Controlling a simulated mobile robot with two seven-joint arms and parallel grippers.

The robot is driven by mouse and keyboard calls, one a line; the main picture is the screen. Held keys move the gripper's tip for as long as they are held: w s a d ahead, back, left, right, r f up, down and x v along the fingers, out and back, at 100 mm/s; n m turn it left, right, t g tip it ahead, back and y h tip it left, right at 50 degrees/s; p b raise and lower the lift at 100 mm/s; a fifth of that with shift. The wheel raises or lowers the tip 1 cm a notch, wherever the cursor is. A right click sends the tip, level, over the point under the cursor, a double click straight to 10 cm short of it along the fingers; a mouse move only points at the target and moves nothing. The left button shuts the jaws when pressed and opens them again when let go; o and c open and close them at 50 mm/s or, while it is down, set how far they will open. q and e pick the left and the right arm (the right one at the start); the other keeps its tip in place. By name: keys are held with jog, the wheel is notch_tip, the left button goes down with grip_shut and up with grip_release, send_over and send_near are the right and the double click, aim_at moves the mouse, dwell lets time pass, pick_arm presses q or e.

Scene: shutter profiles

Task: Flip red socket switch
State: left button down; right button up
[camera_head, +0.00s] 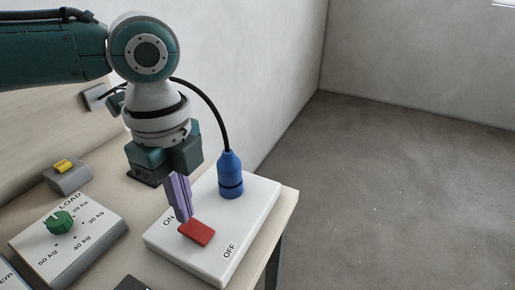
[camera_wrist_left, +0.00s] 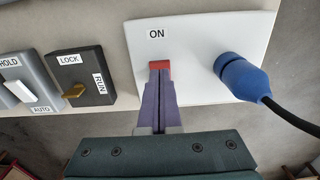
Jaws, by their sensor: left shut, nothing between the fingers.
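The red switch (camera_head: 197,233) sits on a white socket plate (camera_head: 262,192) between the ON label (camera_head: 168,217) and the OFF label (camera_head: 230,250). My left gripper (camera_head: 184,218) has purple fingers that are shut and empty. They point down at the ON-side end of the switch. In the left wrist view the fingertips (camera_wrist_left: 160,76) overlap the red switch (camera_wrist_left: 159,65), hiding part of it. I cannot tell whether they touch it. A blue plug (camera_head: 230,175) with a black cable stands in the plate. My right gripper is not in view.
A panel with a green knob (camera_head: 59,222) and load labels lies left of the plate. A yellow switch (camera_head: 64,165) is further back. The left wrist view shows a black LOCK/RUN box (camera_wrist_left: 80,77). The cable arcs up behind my arm. Open floor lies to the right.

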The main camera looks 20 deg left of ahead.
pick_arm(q)
jog(key=shift+f+b, duration=0.55)
jog(key=shift+f, duration=0.4)
dwell(0.4)
notch_tip(320, 180, up, 7)
jog(key=p, duration=0.8)
jog(key=shift+r, duration=0.1)
jog(key=shift+d, duration=0.1)
